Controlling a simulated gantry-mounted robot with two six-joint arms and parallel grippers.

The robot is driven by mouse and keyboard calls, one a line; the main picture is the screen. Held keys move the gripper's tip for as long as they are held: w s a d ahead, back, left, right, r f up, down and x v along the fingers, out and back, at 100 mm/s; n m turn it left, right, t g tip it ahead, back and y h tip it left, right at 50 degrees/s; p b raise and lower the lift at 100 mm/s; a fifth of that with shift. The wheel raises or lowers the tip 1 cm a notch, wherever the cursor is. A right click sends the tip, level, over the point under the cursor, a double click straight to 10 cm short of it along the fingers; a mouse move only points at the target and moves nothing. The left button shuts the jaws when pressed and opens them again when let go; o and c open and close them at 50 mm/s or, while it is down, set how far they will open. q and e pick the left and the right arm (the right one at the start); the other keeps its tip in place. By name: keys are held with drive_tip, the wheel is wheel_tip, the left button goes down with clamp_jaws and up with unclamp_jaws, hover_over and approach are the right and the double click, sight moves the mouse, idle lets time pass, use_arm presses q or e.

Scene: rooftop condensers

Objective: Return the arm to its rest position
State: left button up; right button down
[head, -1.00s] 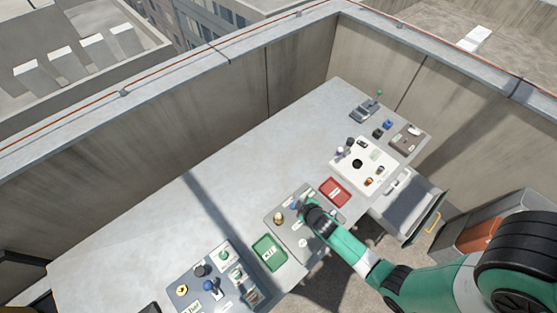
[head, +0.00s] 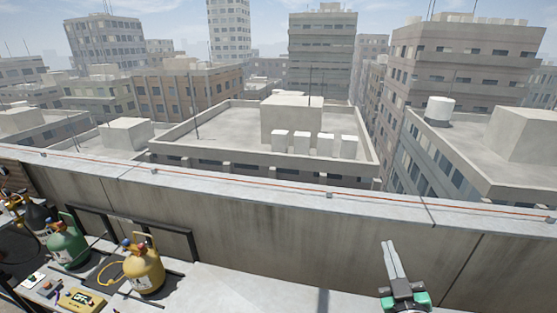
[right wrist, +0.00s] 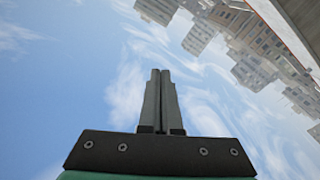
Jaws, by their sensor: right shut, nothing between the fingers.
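My right gripper (head: 391,260) is at the lower right of the head view, raised in front of the parapet wall with its fingers pointing up. Its two grey fingers lie side by side, shut with nothing between them. In the right wrist view the shut fingers (right wrist: 159,85) stand against open sky, tilted buildings at the upper right. My left gripper is not in either view.
The concrete parapet (head: 270,232) runs across behind the work surface. A yellow gas cylinder (head: 144,270), a green cylinder (head: 66,245) and a yellow gauge box (head: 80,299) stand at the lower left. City buildings lie beyond. The air around the right gripper is clear.

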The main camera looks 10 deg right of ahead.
drive_tip(key=s+a+r+t+y, duration=0.1)
drive_tip(key=a+r+t, duration=0.1)
drive_tip(key=r, duration=0.6)
drive_tip(key=s+a+r+t, duration=0.1)
drive_tip(key=a+r, duration=0.2)
drive_tip(key=r, duration=0.5)
drive_tip(key=s+a+r+m+t+y+p, duration=0.1)
drive_tip(key=s+a+r+t+y, duration=0.2)
drive_tip(key=s+r, duration=0.65)
drive_tip(key=s+a+r+t+y+p, duration=0.1)
drive_tip(key=s+a+r+t+y, duration=0.25)
drive_tip(key=s+r, duration=0.6)
drive_tip(key=w+f+b, duration=0.3)
drive_tip(key=f+b, duration=3)
drive_tip(key=b, duration=0.3)
drive_tip(key=shift+w+h, duration=0.15)
drive_tip(key=shift+h, duration=0.2)
